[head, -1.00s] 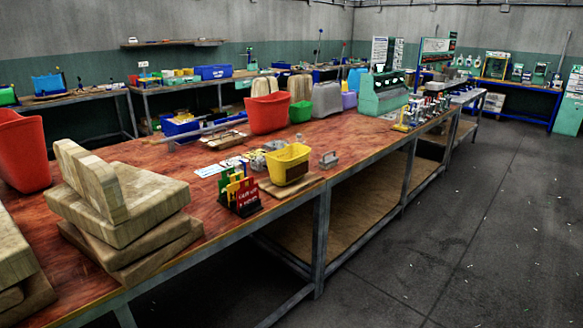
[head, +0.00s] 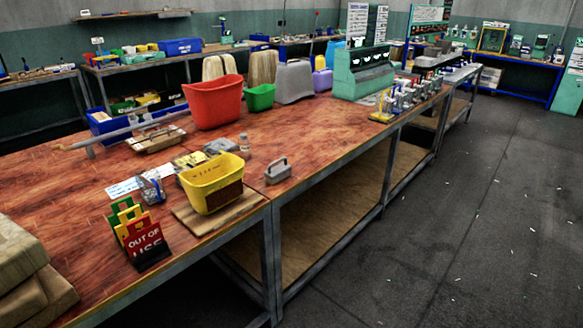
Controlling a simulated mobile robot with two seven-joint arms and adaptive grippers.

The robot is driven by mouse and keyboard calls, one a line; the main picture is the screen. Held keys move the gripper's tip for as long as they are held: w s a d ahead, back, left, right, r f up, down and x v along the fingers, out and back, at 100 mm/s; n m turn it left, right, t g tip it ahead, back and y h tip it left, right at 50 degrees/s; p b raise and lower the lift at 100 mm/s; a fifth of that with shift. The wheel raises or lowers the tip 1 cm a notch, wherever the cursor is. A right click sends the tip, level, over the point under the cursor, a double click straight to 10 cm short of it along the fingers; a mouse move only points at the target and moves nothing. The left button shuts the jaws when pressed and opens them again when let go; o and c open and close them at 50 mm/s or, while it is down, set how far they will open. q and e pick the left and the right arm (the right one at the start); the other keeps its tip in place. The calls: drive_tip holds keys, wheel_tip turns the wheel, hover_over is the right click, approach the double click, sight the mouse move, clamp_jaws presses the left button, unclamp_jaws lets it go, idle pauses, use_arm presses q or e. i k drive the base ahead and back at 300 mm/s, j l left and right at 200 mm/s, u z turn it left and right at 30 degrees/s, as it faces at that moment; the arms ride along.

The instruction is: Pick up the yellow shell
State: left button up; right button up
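The yellow shell (head: 205,195), an open-topped, bin-like tub, looks to be the one at the front edge of the wooden-topped bench. It stands upright on a flat wooden board (head: 240,208), with its opening facing up. Its front has a darker marked patch. Neither of my grippers is in view.
An "OUT OF USE" sign set (head: 147,243) stands left of the shell. A small grey handled block (head: 278,171) is to its right. A red tub (head: 212,103), green tub (head: 260,97) and teal machine (head: 362,73) stand behind.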

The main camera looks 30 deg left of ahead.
sight(206, 193)
drive_tip(key=i+l+u, duration=0.15)
drive_tip(key=i, duration=0.4)
drive_tip(key=i+l+u, duration=0.15)
drive_tip(key=i, duration=0.4)
drive_tip(key=i+l+u, duration=0.1)
drive_tip(key=i, duration=0.45)
drive_tip(key=l, duration=0.05)
